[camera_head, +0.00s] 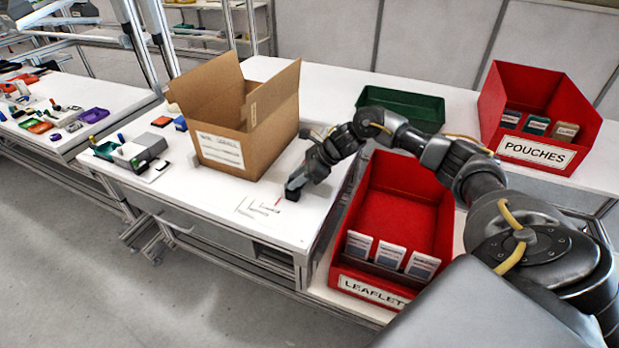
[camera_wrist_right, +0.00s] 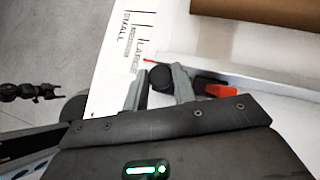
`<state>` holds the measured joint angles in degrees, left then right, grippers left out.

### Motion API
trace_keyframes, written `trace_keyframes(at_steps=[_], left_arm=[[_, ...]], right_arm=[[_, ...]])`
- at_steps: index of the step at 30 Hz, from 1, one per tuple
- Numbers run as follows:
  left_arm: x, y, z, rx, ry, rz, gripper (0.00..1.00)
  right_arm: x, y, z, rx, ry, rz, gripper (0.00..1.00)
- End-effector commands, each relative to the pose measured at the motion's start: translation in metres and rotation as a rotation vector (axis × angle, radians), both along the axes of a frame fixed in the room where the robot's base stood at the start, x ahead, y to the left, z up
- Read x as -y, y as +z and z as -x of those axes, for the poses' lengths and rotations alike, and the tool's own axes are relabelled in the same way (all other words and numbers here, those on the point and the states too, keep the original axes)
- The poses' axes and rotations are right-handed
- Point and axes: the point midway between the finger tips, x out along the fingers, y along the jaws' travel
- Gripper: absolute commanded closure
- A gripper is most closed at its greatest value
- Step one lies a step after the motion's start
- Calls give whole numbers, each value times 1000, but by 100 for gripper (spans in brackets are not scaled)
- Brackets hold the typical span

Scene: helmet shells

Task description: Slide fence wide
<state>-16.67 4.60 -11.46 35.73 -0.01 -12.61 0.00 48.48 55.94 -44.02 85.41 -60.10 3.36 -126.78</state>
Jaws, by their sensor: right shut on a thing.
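In the head view my right gripper (camera_head: 298,182) is low over the white table beside the printed size marks (camera_head: 258,207). The right wrist view shows its two grey fingers (camera_wrist_right: 160,88) shut on a round black knob (camera_wrist_right: 161,78). Beside the knob is a long pale bar, the fence (camera_wrist_right: 240,75), running to the right. A thin red pointer (camera_wrist_right: 153,61) lies near the word LARGE; SMALL is printed farther left. A red-orange piece (camera_wrist_right: 220,90) sits right of the fingers. The fence is hard to make out in the head view. My left gripper is not seen.
An open cardboard box (camera_head: 215,155) stands behind my right gripper. A red LEAFLET bin (camera_head: 445,240) is close on the right, below my forearm. A green tray (camera_head: 405,95) and red POUCHES bin (camera_head: 575,115) stand farther back. Small items (camera_head: 140,150) lie at left.

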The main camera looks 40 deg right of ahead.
Motion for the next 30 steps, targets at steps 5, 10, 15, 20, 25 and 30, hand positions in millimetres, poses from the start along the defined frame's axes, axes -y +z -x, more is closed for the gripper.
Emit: trace_keyframes(at_steps=[5, 10, 15, 20, 25, 30], left_arm=[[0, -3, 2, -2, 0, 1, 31], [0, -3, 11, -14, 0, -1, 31], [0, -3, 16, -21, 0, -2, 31], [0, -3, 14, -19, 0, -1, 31], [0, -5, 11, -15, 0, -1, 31], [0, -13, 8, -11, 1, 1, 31]], right_arm=[[-8, 0, -1, 0, 21, 4, 100], [-7, 0, 0, -1, 20, 3, 100], [-6, 0, 0, -1, 18, 3, 65], [-5, 1, 1, 0, 16, 2, 65], [-2, 4, 3, 1, 15, 2, 65], [15, 23, 14, 4, 13, 5, 65]])
